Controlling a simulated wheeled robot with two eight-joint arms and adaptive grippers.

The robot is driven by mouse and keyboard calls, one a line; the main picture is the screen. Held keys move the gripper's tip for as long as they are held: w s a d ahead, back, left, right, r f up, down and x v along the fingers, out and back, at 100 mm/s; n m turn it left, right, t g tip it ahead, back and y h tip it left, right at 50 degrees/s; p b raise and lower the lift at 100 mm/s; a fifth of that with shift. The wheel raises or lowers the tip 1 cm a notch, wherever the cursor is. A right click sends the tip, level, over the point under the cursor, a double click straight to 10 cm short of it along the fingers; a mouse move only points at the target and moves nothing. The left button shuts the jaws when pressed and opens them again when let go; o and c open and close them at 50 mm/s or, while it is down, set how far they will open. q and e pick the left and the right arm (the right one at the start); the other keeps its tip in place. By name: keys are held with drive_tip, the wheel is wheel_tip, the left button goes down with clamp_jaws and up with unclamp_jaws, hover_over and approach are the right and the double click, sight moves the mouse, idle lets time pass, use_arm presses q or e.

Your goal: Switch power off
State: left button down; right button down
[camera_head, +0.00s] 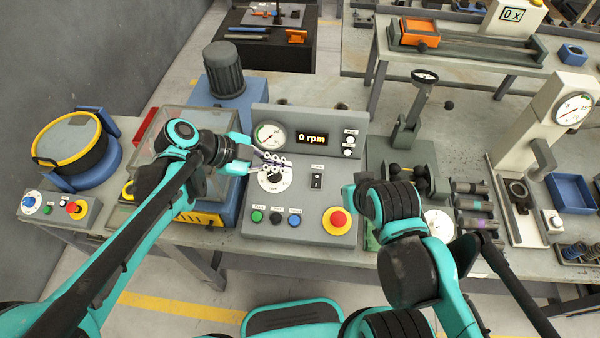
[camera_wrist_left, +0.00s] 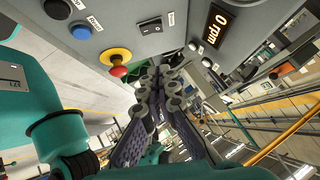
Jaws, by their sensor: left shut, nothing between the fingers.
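The black power rocker switch (camera_head: 316,181) sits on the grey control panel, under a small label and right of the dial (camera_head: 271,179). It also shows in the left wrist view (camera_wrist_left: 151,25); I cannot tell which side is pressed. My left gripper (camera_head: 276,161) is shut and empty, its fingertips in front of the dial's upper part, left of the switch. In the left wrist view the closed fingers (camera_wrist_left: 162,82) point toward the panel, below the switch. I cannot tell whether they touch the panel. My right arm is folded right of the panel; its fingers are hidden.
The display (camera_head: 312,138) reads 0 rpm, beside a round gauge (camera_head: 270,136). A red emergency button on yellow (camera_head: 338,219) and small coloured push buttons (camera_head: 276,217) lie below the switch. A grey motor (camera_head: 224,70) stands behind left; a green press (camera_head: 405,150) stands right.

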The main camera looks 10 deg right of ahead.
sight(319, 178)
use_arm(q)
drive_tip(key=shift+d+m, duration=0.1)
drive_tip(key=shift+m, duration=0.2)
use_arm(e)
drive_tip(key=shift+a, duration=0.1)
